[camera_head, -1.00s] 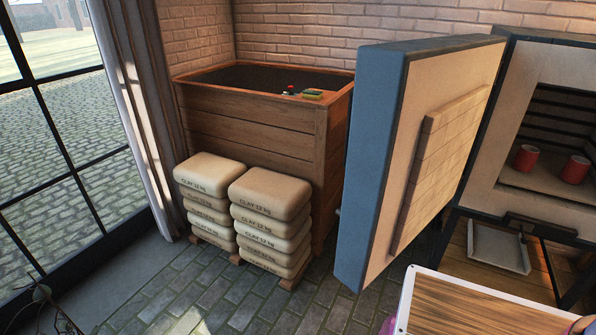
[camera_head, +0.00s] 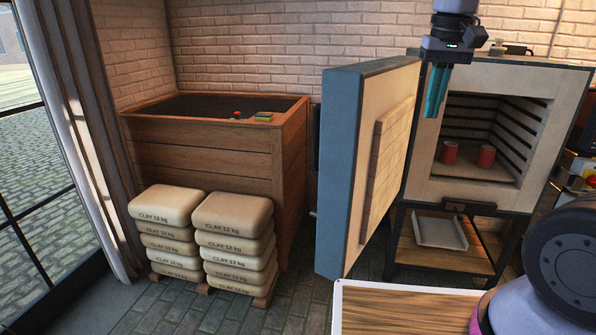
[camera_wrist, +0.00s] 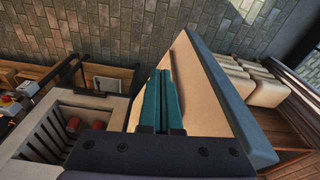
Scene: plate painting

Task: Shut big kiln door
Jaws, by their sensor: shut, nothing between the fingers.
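The big kiln (camera_head: 421,175) stands at the right with its front opening uncovered. Two red cups (camera_head: 486,156) sit inside on its floor. The kiln door (camera_head: 345,180), blue-edged with a cream inner face and a raised brick panel, stands wide open, swung out to the left of the opening. My gripper (camera_head: 433,112) points down, shut and empty, near the door's hinge side and in front of the kiln's upper left. In the wrist view its teal fingers (camera_wrist: 161,100) overlap the door's cream face (camera_wrist: 207,90); I cannot tell whether they touch it.
A wooden bin (camera_head: 205,157) stands left of the door, with stacked clay bags (camera_head: 233,212) before it. A tray (camera_head: 440,232) lies on the shelf under the kiln. A wooden-topped surface (camera_head: 400,310) is at the front. Paved floor is clear below the door.

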